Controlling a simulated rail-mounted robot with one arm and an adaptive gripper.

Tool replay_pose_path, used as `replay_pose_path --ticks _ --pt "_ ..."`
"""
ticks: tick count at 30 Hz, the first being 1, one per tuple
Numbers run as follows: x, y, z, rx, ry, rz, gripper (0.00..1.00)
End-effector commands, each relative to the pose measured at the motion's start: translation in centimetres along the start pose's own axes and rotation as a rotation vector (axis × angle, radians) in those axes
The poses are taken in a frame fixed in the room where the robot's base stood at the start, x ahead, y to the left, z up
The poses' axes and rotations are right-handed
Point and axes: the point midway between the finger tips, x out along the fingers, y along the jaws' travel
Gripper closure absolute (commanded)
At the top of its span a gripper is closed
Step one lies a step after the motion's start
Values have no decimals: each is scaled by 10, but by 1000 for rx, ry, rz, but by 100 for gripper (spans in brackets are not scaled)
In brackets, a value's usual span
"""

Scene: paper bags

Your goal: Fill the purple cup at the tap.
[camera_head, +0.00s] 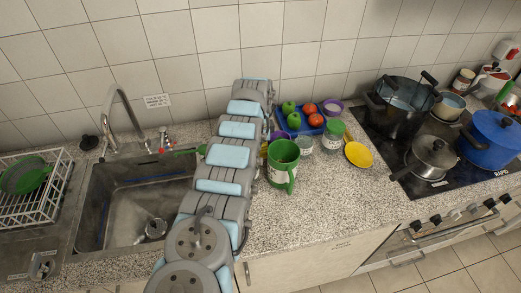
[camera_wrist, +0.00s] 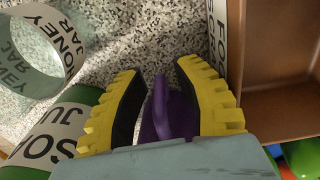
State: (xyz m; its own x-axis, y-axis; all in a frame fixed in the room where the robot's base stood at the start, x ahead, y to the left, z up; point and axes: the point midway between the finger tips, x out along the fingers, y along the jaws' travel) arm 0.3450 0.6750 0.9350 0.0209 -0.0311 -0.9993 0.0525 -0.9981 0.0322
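In the wrist view a purple piece, likely the purple cup's handle (camera_wrist: 161,105), stands between the two yellow-and-black fingers of my gripper (camera_wrist: 160,68). The fingers are apart, with a gap beside the purple piece, and I see no clear grip. The rest of this cup is hidden. In the head view a bit of purple (camera_head: 280,135) shows just right of my arm, and my gripper is mostly hidden. The tap (camera_head: 122,107) arches over the sink (camera_head: 92,205) on the left, with a red-marked valve (camera_head: 164,142) beside it.
A yellow dish (camera_head: 358,154) lies right. The front counter (camera_head: 310,215) is clear.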

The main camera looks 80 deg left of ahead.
Motion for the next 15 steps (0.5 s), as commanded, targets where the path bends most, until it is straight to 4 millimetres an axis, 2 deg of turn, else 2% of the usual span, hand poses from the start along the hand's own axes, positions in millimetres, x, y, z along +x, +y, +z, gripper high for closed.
replay_pose_path --ticks 8,15 --pt "0 0 0 0 0 0 67" --pt "-13 -1 0 0 1 -3 67"
